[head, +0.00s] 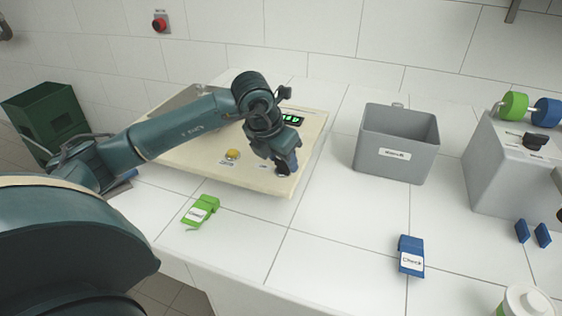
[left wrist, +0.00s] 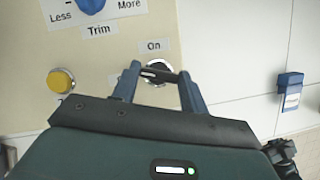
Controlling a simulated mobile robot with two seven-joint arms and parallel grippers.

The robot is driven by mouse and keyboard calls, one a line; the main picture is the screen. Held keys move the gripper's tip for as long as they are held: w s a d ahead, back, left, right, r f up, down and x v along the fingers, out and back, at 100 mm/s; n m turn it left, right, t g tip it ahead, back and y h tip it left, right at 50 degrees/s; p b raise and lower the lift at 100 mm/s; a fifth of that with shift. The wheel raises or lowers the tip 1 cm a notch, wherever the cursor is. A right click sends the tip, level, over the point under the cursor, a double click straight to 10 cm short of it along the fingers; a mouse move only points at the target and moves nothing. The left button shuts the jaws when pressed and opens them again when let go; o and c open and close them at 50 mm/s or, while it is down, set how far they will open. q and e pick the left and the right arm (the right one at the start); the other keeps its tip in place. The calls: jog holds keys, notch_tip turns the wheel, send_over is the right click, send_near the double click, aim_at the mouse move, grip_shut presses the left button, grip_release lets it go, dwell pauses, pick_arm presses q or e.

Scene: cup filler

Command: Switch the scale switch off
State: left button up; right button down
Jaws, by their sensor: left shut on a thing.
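The scale (head: 205,165) is a cream slanted box on the white worktop, with a lit green display (head: 292,119). Its scale switch (left wrist: 158,72) is a dark round rotary knob with a pale mark, under an "On" label (left wrist: 154,46) in the left wrist view. My left gripper (left wrist: 160,78) is shut on the switch's grip bar, one finger at each end. In the head view my left gripper (head: 285,168) is at the scale's front right corner and hides most of the switch. My right gripper is not in view.
A yellow button (left wrist: 61,80) and a blue Trim knob (left wrist: 92,4) are on the same panel. A grey bin (head: 397,150) and a grey machine (head: 500,180) stand right.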

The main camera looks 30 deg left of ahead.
pick_arm(q)
jog(key=shift+n+y+b, duration=0.3)
jog(key=shift+n, duration=0.5)
jog(key=shift+d+n+y+b, duration=0.1)
jog(key=shift+n+y+b, duration=0.35)
jog(key=shift+n, duration=0.75)
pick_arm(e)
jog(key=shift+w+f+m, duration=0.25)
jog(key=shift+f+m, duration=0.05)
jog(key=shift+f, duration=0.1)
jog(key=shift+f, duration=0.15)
pick_arm(q)
jog(key=o, duration=1)
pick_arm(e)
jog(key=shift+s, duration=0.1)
pick_arm(q)
jog(key=v, duration=1.3)
jog(key=shift+d+r, duration=0.1)
jog(key=shift+r, duration=0.1)
jog(key=shift+w, duration=0.1)
